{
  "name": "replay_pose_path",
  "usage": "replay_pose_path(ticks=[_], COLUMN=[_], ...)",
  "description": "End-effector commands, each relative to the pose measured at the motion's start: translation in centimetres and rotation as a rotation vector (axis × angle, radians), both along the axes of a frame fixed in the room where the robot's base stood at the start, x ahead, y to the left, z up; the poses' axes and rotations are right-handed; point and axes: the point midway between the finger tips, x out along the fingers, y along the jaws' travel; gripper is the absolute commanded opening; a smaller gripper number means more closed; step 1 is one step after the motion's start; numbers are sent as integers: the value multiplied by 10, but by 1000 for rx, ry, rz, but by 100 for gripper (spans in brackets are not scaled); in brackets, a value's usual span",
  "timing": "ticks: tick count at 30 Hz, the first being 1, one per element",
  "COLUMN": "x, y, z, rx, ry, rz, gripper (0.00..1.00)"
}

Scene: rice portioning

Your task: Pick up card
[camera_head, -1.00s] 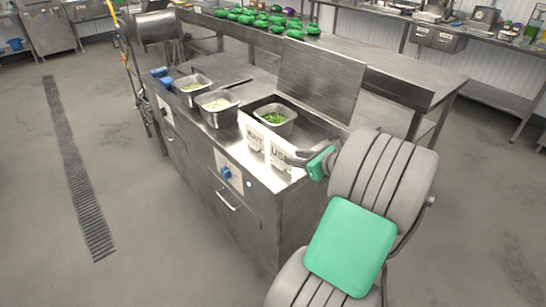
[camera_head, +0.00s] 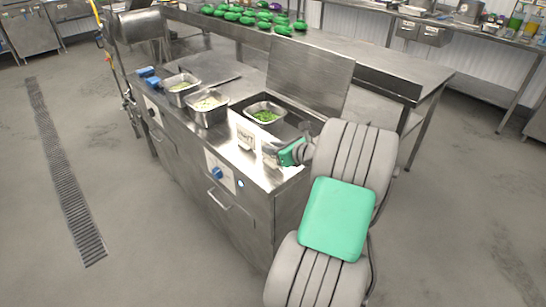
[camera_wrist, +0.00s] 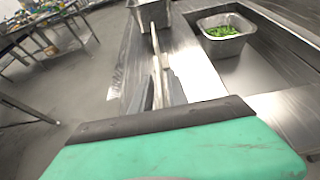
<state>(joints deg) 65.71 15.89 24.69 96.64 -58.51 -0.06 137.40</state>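The white card (camera_head: 240,127) marked with what looks like WAIT stands upright near the front edge of the steel counter (camera_head: 186,127) in the head view. A second white card (camera_head: 269,153) stands to its right, largely hidden by my gripper (camera_head: 276,154). In the wrist view a thin pale card edge (camera_wrist: 156,62) runs away from my gripper (camera_wrist: 160,88), seen almost edge-on between the grey fingers. The fingers are close around it. Whether they press on it cannot be told.
A steel pan of green food (camera_head: 265,115) sits behind the cards; it also shows in the wrist view (camera_wrist: 222,32). Pans of pale food (camera_head: 207,104) stand farther left. A raised metal panel (camera_head: 310,78) is behind. Blue knobs (camera_head: 217,173) are on the front.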

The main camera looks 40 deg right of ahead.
Motion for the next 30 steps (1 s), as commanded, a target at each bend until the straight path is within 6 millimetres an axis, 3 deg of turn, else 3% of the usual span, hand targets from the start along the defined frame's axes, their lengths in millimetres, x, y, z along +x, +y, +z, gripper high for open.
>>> replay_pose_path(ticks=[7, 25, 30], x=[0, 0, 0], y=[0, -1, -1], z=[0, 1, 10], rx=[0, -1, -4], ry=[0, 0, -1], rz=[-1, -1, 1], gripper=[0, 0, 0])
